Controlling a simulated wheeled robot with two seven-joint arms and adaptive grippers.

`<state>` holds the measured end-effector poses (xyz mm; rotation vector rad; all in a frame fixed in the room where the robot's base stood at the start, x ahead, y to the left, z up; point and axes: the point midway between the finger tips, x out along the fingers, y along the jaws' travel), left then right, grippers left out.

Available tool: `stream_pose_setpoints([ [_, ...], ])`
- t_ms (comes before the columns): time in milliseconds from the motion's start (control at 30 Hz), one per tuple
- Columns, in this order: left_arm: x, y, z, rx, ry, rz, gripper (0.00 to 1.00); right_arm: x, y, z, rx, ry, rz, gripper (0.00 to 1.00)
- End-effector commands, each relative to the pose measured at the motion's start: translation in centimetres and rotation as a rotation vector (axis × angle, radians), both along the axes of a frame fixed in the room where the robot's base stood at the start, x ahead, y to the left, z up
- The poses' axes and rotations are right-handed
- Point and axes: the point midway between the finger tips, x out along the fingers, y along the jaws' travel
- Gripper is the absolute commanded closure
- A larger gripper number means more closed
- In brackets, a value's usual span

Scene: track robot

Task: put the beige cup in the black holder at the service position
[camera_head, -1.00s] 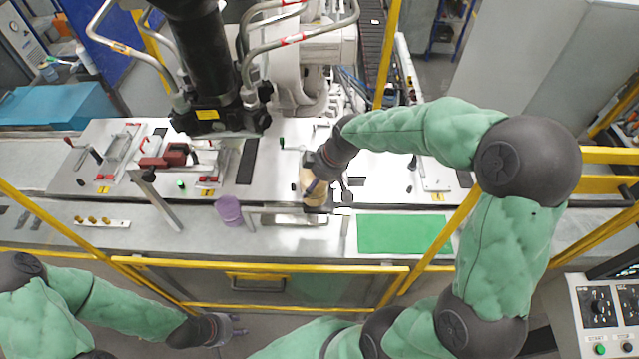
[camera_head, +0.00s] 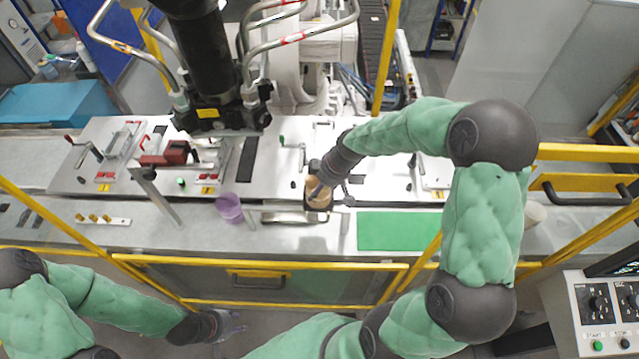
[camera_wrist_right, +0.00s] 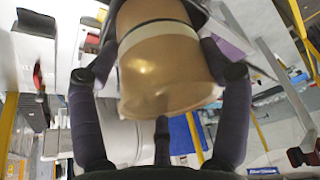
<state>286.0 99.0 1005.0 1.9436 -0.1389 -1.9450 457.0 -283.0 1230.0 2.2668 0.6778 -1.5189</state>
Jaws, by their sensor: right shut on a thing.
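The beige cup (camera_wrist_right: 165,65), tan with a pale band, sits between the two dark fingers of my right gripper (camera_wrist_right: 160,75), which is shut on it. In the head view my right gripper (camera_head: 318,183) reaches down over the middle of the bench, and only part of the cup (camera_head: 316,192) shows below the wrist. A dark shape lies against the cup there; I cannot tell whether it is the black holder, or whether the cup is in it. My left gripper (camera_head: 230,326) is low, in front of the bench, with its small fingertips apart and nothing between them.
A purple cup (camera_head: 229,207) stands tilted left of my right gripper. A green mat (camera_head: 398,231) lies to the right. Clamp fixtures (camera_head: 175,155) and a black robot tool (camera_head: 220,110) stand at the left. A yellow rail (camera_head: 270,264) runs along the front. A pale cup (camera_head: 535,213) shows beyond my right arm.

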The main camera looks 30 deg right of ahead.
Motion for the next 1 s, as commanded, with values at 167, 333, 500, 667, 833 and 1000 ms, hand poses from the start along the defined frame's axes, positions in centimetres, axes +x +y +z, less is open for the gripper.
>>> stream_pose_setpoints([
  [167,0.0,0.0,-0.1,0.0,0.0,0.0,0.6,0.0,0.0,-0.1,0.0,0.0,0.0,0.0],
  [333,0.0,0.0,-0.1,0.0,0.0,0.0,0.6,0.0,0.0,-0.1,0.0,0.0,0.0,0.0],
  [500,0.0,0.0,0.0,0.0,0.0,0.0,0.6,0.0,0.0,0.0,0.0,0.0,0.0,0.0],
  [667,0.0,0.0,0.1,0.0,0.0,0.0,0.6,-0.2,-0.3,1.2,-0.002,-0.004,-0.001,0.0],
  [833,0.0,0.0,-0.4,0.0,0.0,0.0,0.6,-1.2,-0.9,4.1,-0.002,-0.006,-0.002,0.0],
  [1000,0.0,0.0,-0.8,0.0,0.0,0.0,0.6,-2.3,-1.6,7.3,-0.002,-0.005,-0.001,0.0],
])
